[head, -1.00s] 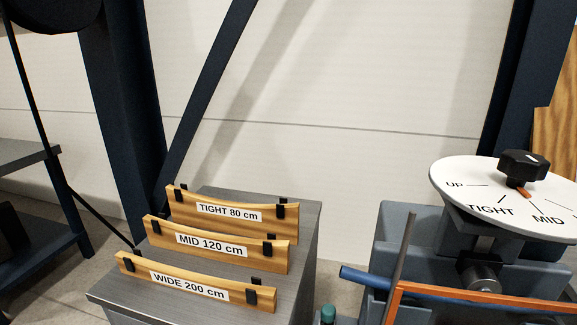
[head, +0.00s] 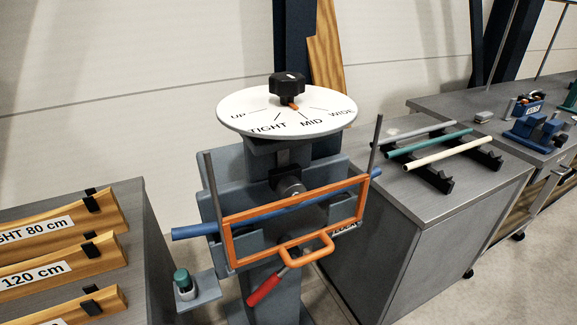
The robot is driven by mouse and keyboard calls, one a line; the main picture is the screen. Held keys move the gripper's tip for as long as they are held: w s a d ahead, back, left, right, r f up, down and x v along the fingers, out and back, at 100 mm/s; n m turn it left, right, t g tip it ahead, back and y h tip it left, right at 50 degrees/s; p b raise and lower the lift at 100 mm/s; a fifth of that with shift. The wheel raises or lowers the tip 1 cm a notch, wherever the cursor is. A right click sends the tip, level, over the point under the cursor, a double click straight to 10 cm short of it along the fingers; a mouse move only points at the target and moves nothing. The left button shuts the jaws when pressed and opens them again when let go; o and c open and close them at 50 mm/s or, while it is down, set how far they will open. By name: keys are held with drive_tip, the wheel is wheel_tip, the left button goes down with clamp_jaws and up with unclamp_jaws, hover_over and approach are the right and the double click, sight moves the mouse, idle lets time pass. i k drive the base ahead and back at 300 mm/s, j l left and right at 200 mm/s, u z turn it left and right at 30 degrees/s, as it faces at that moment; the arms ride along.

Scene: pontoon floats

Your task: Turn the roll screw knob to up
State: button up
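The roll screw knob (head: 287,87) is black and faceted, on top of a round white dial (head: 242,101). The dial reads UP, TIGHT, MID and WIDE from left to right. A small orange pointer (head: 293,107) under the knob points toward the front, between the TIGHT and MID marks, nearer MID as far as I can tell. The dial sits on a grey roller machine (head: 252,160). A blue tube (head: 192,231) runs through the machine behind an orange guard frame (head: 232,247). My gripper is not in view.
A red-handled lever (head: 264,289) and a green-capped bottle (head: 184,284) are at the machine's front. Wooden gauges (head: 70,222) lie on the left cabinet. The right cabinet (head: 385,195) holds several tubes. Bare floor shows at the lower right.

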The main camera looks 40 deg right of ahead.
sight(286, 85)
drive_tip(key=i+u, duration=0.25)
drive_tip(key=i, duration=0.15)
drive_tip(key=i+l+u, duration=0.25)
drive_tip(key=i, duration=0.2)
drive_tip(key=j, duration=0.1)
